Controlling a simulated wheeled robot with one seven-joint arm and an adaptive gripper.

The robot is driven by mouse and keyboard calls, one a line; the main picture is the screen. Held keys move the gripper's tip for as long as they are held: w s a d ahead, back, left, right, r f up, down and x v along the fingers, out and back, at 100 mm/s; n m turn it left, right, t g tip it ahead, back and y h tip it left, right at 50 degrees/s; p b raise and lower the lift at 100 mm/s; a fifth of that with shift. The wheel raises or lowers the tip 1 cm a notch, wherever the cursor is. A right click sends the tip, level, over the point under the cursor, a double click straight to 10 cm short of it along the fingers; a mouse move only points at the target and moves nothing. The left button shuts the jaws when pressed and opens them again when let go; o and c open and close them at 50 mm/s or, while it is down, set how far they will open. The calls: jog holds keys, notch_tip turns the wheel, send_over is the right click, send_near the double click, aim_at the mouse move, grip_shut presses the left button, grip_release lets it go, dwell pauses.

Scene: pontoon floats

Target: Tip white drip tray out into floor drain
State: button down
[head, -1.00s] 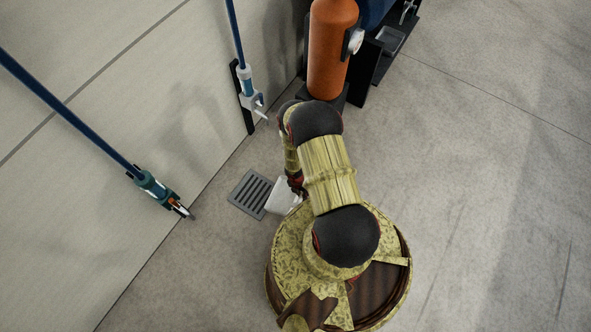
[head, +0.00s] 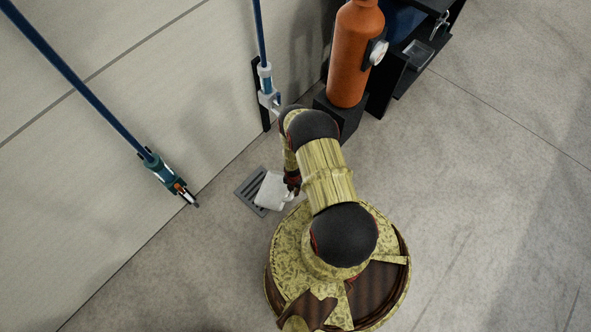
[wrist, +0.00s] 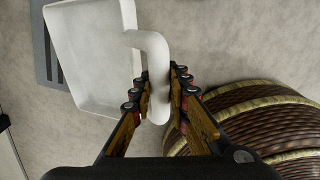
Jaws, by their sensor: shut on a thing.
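The white drip tray (head: 270,190) shows in the head view over the right part of the dark slatted floor drain (head: 248,190). In the wrist view the tray (wrist: 92,55) is a shallow box with a raised rim and a thick curved handle. My gripper (wrist: 160,95) is shut on that handle, with its fingers on either side. In the head view my gripper (head: 291,184) is small and partly hidden by my arm. A strip of the drain (wrist: 42,50) shows beside and behind the tray. I cannot tell whether anything lies in the tray.
A pale wall runs along the left, with a blue-handled tool (head: 160,168) and a second blue pole (head: 262,75) against it. An orange cylinder (head: 352,60) stands on a dark block at the back, beside a black shelf (head: 390,95). The floor on the right is clear.

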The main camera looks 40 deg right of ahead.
jog(key=shift+s+d+f+t+b, duration=0.2)
jog(key=shift+f+t+b, duration=0.3)
jog(key=shift+b, duration=0.45)
notch_tip(320, 180, down, 4)
jog(key=s+t+y+b, duration=0.2)
jog(key=b, duration=0.4)
jog(key=r+p, duration=0.2)
jog(key=r, duration=0.1)
jog(key=r+p, duration=0.2)
jog(key=shift+w+d, duration=0.2)
jog(key=shift+d, duration=0.1)
jog(key=shift+w+r+h, duration=0.1)
jog(key=shift+h, duration=0.2)
